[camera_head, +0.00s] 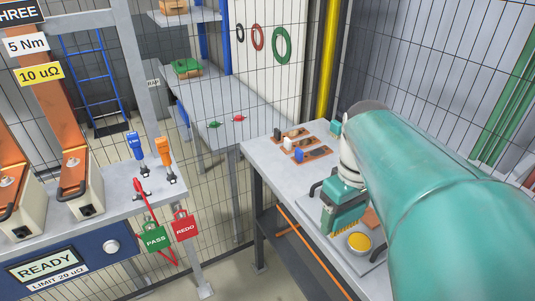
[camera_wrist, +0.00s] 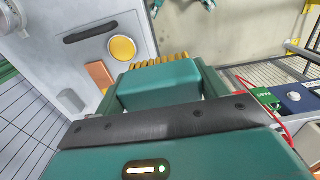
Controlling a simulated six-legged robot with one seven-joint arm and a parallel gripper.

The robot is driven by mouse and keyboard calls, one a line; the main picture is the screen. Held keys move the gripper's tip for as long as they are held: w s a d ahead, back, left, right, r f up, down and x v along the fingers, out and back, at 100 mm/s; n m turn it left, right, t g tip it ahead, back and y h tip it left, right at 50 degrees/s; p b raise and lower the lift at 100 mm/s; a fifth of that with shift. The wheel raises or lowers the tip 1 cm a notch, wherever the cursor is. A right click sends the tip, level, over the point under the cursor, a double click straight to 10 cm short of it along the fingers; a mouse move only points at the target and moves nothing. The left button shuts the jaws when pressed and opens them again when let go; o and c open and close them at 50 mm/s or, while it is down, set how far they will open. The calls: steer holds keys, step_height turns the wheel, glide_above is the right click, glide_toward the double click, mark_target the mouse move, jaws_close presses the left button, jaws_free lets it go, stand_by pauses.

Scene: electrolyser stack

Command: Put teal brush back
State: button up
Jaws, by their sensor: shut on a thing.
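The teal brush has yellow bristles. In the head view the brush (camera_head: 345,231) is at the lower end of my gripper (camera_head: 344,203), above the grey tray (camera_head: 325,232) on the right-hand bench. The wrist view shows the brush (camera_wrist: 160,62) between the fingers of my gripper (camera_wrist: 160,88), with its bristles pointing away from the palm. My gripper is shut on it. The tray bears a yellow disc (camera_head: 359,242), just right of the bristles in the head view, and a copper plate (camera_head: 372,218). Whether the bristles touch anything is unclear.
A wire fence (camera_head: 420,80) closes the back. Floor separates the bench from the READY station (camera_head: 45,265).

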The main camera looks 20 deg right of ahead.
steer(key=w+d+f, duration=0.2)
steer(key=w+f, duration=0.1)
steer(key=w+d+f, duration=0.2)
steer(key=w+f, duration=0.1)
steer(key=w, duration=0.1)
steer(key=w+d+f, duration=0.2)
steer(key=w+f, duration=0.1)
steer(key=w, duration=0.1)
steer(key=shift+w+d+f, duration=0.1)
steer(key=shift+w+d, duration=0.05)
steer(key=shift+d, duration=0.15)
steer(key=shift+w+d+f, duration=0.1)
steer(key=shift+w+f, duration=0.05)
steer(key=shift+f, duration=0.8)
steer(key=shift+w+d+f, duration=0.1)
steer(key=shift+f, duration=0.8)
steer(key=shift+f, duration=0.1)
steer(key=o, duration=0.9)
steer(key=shift+o, duration=0.2)
